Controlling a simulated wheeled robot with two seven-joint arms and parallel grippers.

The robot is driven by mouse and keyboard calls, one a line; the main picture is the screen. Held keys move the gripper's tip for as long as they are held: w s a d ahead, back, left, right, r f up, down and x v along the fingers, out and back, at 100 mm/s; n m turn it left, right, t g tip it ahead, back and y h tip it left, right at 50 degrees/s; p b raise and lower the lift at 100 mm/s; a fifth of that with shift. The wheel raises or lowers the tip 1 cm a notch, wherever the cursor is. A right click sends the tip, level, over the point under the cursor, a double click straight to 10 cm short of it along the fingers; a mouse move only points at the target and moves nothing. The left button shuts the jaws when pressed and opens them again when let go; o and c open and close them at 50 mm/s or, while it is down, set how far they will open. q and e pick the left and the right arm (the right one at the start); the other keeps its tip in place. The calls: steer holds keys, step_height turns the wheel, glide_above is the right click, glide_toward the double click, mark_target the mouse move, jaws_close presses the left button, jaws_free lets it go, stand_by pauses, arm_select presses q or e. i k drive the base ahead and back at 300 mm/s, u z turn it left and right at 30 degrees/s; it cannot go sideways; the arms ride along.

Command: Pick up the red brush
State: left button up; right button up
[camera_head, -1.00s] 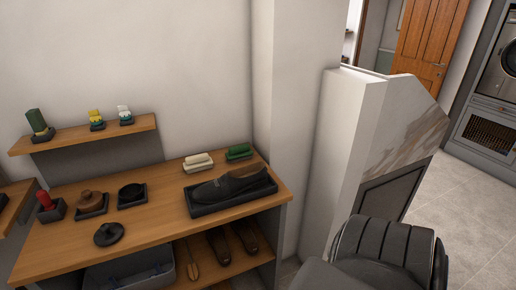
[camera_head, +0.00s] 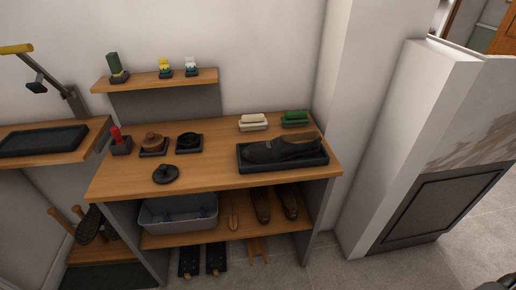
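A small upright red object (camera_head: 116,134), which may be the red brush, stands in a dark square holder (camera_head: 121,149) at the left end of the wooden bench top (camera_head: 215,174). Its lower part is hidden inside the holder, and it is too small to see bristles. No gripper is near it. Neither of my grippers is in view.
Beside it are dark trays with a brown round item (camera_head: 153,140) and a black one (camera_head: 189,140), and a loose black lid (camera_head: 166,174). A shoe (camera_head: 281,150) lies in a tray at right. White (camera_head: 253,121) and green (camera_head: 295,118) brush-like items stand behind.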

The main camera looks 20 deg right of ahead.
mark_target(114, 130)
steer(key=z, duration=2)
steer(key=i, duration=1.3)
steer(key=u, duration=2.3)
